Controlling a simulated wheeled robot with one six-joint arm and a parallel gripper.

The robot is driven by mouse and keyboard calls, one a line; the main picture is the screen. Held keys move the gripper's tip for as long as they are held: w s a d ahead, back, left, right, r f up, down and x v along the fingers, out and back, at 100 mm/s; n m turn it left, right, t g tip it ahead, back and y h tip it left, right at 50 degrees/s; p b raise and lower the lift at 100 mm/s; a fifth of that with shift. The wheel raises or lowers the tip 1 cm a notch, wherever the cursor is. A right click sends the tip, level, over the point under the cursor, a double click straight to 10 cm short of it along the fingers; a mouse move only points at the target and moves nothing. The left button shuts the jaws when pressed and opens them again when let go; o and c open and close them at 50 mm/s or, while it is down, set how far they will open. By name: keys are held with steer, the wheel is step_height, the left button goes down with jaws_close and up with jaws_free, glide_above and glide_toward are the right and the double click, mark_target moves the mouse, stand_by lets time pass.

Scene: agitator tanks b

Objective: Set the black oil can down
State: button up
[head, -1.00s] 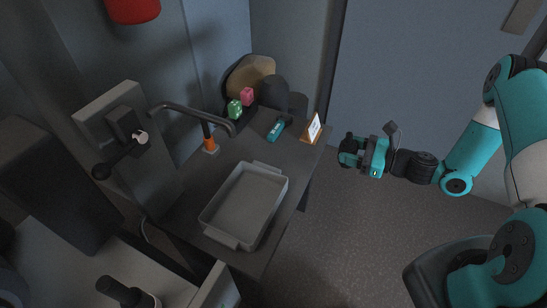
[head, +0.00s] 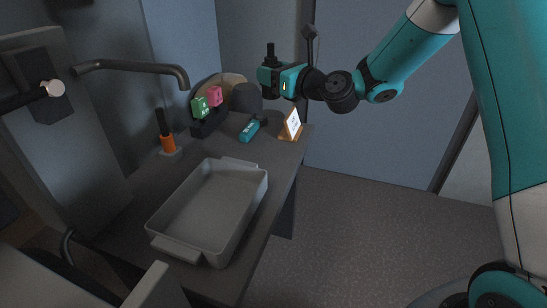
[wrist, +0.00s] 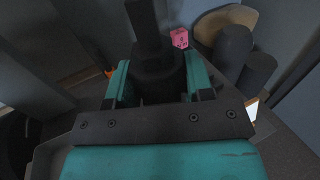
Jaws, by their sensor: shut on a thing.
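My gripper (head: 278,80) is shut on the black oil can (head: 270,51). The can is held upright with its thin spout pointing up, above the far end of the grey counter (head: 142,198) in the head view. In the wrist view the can (wrist: 157,72) stands between the two teal fingers of my gripper (wrist: 155,88), its spout running up out of the frame. The can's lower part is hidden by my gripper. I see no contact between the can and the counter.
A grey tray (head: 167,243) takes up the counter's near part. Behind are an orange-and-black item (head: 167,142), green (head: 199,107) and pink (head: 215,96) blocks, a teal tool (head: 249,131) and a card stand (head: 291,125). A tap pipe (head: 130,66) overhangs the left. Bare counter lies between tray and tool.

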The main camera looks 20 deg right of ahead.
step_height(320, 180, down, 19)
steer(key=b, duration=0.8)
steer(key=shift+r, duration=0.3)
steer(key=o, duration=1.1)
steer(key=shift+b+v, duration=4.2)
steer(key=shift+v, duration=1.85)
